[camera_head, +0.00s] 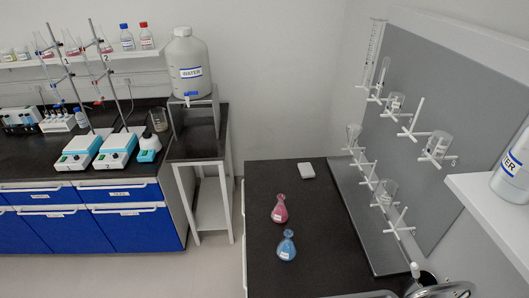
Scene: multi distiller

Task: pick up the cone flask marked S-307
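Two cone flasks stand upright on the black bench (270,178). One holds pink liquid (280,210); the other, holding blue liquid (287,247), stands nearer and slightly to the right. Each has a small white label, but the lettering is too small to read, so I cannot tell which is S-307. More flasks with reddish contents (72,46) are on the back-left shelf, partly behind stands. Neither of my grippers is in view.
A small white block (306,171) lies behind the flasks. A grey pegboard rack (440,100) with glassware rises on the right. A sink edge (440,290) shows at the bottom right. Bench space left of the flasks is clear.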

